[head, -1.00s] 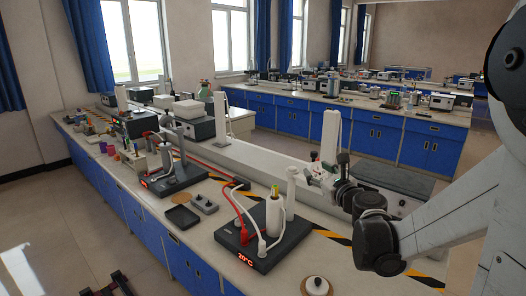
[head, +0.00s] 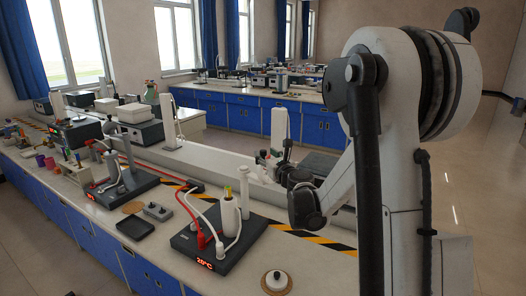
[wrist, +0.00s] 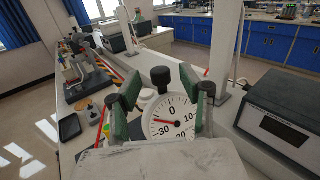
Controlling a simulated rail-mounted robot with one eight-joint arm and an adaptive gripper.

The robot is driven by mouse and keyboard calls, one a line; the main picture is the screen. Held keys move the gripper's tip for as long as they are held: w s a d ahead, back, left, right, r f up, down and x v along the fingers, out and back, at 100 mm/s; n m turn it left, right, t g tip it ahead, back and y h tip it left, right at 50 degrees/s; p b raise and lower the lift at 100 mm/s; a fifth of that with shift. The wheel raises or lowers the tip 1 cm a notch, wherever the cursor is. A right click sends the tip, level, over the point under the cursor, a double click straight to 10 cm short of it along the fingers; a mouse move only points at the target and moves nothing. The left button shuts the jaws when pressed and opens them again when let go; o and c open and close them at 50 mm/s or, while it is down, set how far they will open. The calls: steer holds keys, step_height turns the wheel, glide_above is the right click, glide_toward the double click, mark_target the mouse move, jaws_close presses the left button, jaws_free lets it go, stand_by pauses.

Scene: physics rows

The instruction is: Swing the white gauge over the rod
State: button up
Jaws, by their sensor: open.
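The white gauge (wrist: 172,122) shows in the wrist view, its round dial with black numbers and a red needle facing my wrist camera. A black knob (wrist: 161,78) stands above its dial. My gripper (wrist: 158,90) is open, with one green finger on each side of the knob and dial. I cannot tell whether either finger touches the gauge. In the head view my gripper (head: 268,160) is small, over the bench's far side, and the gauge is unclear there.
A black heating plate (head: 205,246) with a white bottle (head: 229,216) and red and white cables stands left of my arm. A tall white column (wrist: 226,45) and a dark instrument box (wrist: 290,118) stand right in the wrist view. Striped tape crosses the bench.

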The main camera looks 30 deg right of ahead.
steer(key=shift+w+d, duration=0.1)
steer(key=shift+w, duration=1.25)
jaws_close()
